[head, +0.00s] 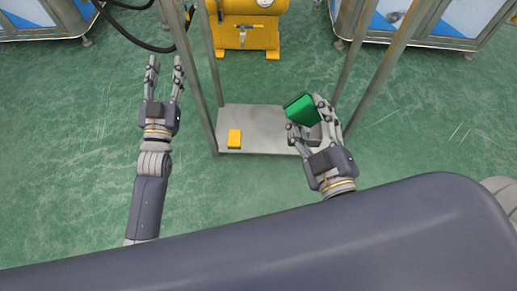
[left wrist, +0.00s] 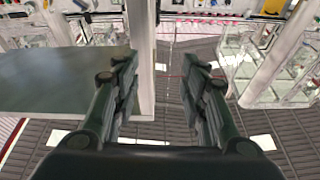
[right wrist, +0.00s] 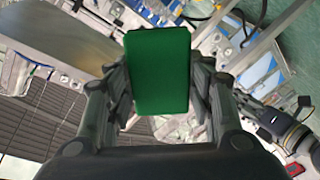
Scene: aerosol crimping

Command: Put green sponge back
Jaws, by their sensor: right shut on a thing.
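The green sponge (head: 300,109) is held in my right gripper (head: 308,115), above the right side of a low metal shelf (head: 262,121) in the head view. In the right wrist view the sponge (right wrist: 158,71) stands between the two fingers of my right gripper (right wrist: 160,95). My left gripper (head: 165,72) is open and empty to the left of the metal frame. In the left wrist view the fingers of my left gripper (left wrist: 158,80) are wide apart with nothing between them.
Metal posts (head: 191,75) rise at the shelf's corners, close to both arms. A yellow machine (head: 245,30) stands behind on the green floor. A black hose (head: 135,40) hangs at the upper left.

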